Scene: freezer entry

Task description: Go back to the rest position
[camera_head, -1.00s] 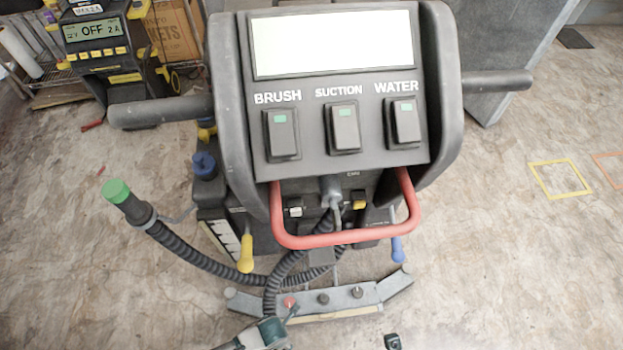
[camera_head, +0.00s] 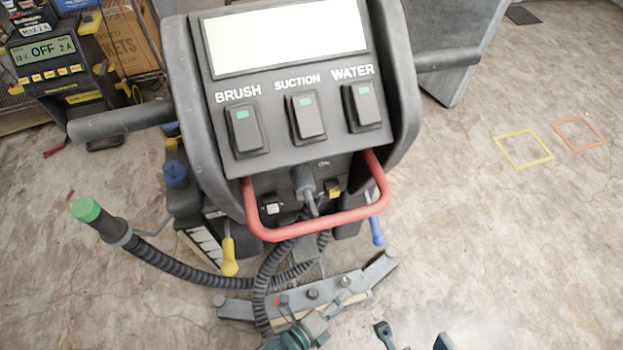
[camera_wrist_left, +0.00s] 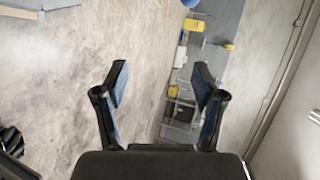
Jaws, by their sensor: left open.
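Floor and, farther off, a grey shelf show past the fingers. Dark pieces at the bottom edge of the head view, right of the left gripper, look like part of my right gripper (camera_head: 385,336); they are too cut off to show its jaws.
The scrubber's control panel (camera_head: 290,118) and red handle (camera_head: 318,231) stand ahead. A black hose with a green cap (camera_head: 86,209) reaches left. A charger reading OFF (camera_head: 52,60) stands far left. Yellow (camera_head: 523,162) and orange floor squares lie right, where the floor is clear.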

